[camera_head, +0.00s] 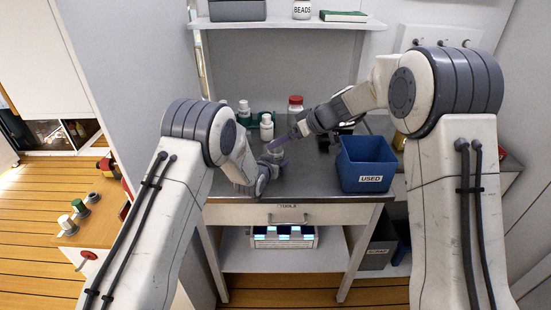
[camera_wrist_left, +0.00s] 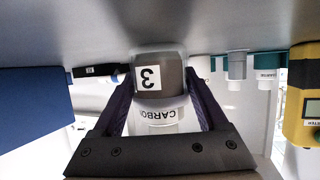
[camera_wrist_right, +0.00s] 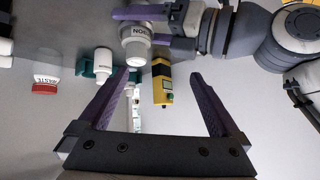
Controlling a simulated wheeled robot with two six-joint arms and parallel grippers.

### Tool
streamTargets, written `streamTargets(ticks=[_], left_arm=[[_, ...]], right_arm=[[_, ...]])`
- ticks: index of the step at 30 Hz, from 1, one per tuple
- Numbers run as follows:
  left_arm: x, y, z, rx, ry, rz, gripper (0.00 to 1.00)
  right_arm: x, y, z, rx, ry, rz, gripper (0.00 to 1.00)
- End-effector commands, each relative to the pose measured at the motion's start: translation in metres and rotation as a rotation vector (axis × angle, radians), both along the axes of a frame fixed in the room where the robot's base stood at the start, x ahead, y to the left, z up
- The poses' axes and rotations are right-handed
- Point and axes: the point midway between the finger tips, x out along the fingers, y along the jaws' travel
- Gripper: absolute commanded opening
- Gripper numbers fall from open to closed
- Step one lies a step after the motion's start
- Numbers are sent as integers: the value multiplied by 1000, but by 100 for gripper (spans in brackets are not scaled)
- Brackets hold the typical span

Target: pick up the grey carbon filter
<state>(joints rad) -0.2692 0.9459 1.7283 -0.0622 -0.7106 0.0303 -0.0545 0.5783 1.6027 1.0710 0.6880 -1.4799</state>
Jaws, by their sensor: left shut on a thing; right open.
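The carbon filter is a white cylinder with a grey end marked 3 and a partly hidden carbon label (camera_wrist_left: 155,112). It also shows from its end in the right wrist view (camera_wrist_right: 136,36). My left gripper (camera_wrist_left: 160,85) is shut on it, with a purple finger on each side. I cannot tell whether the filter touches the worktop. In the head view the left gripper is low over the worktop, left of the blue bin. My right gripper (camera_wrist_right: 163,76) is open and empty, close to the left gripper and the filter.
A blue bin labelled USED (camera_head: 368,165) stands right on the worktop (camera_head: 325,183). A red-capped waste bottle (camera_wrist_right: 45,82), a white bottle in a teal holder (camera_wrist_right: 103,62) and a yellow device (camera_wrist_right: 162,82) are near. A shelf (camera_head: 285,24) is above.

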Motion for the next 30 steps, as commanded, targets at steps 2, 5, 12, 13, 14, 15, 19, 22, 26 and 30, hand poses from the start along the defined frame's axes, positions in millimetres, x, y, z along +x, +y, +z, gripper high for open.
streamTargets(ticks=[2, 5, 12, 13, 14, 15, 19, 22, 26, 30], left_arm=[[0, 0, 1, -1, -2, 0, 16], [0, 0, 1, -1, -2, 0, 16], [0, 0, 1, -1, -2, 0, 16], [0, 0, 1, -1, -2, 0, 16], [0, 0, 1, -1, -2, 0, 16], [0, 0, 1, -1, -2, 0, 16], [0, 0, 1, -1, -3, 0, 16], [0, 0, 1, -1, -3, 0, 16], [1, 0, 1, -1, -3, 0, 16], [1, 0, 1, -1, -3, 0, 16]], right_arm=[[-2, 13, 3, -18, 59, 2, 99], [-4, 22, 5, -55, 137, -23, 99], [0, 28, 13, -188, 272, -181, 99], [1, 27, 15, -204, 282, -208, 99], [3, 26, 17, -220, 288, -238, 99], [5, 25, 20, -240, 295, -276, 99], [12, 20, 29, -288, 300, -394, 99], [16, 17, 34, -307, 294, -461, 99], [20, 15, 35, -319, 289, -510, 99], [27, 16, 17, -322, 291, -520, 99]])
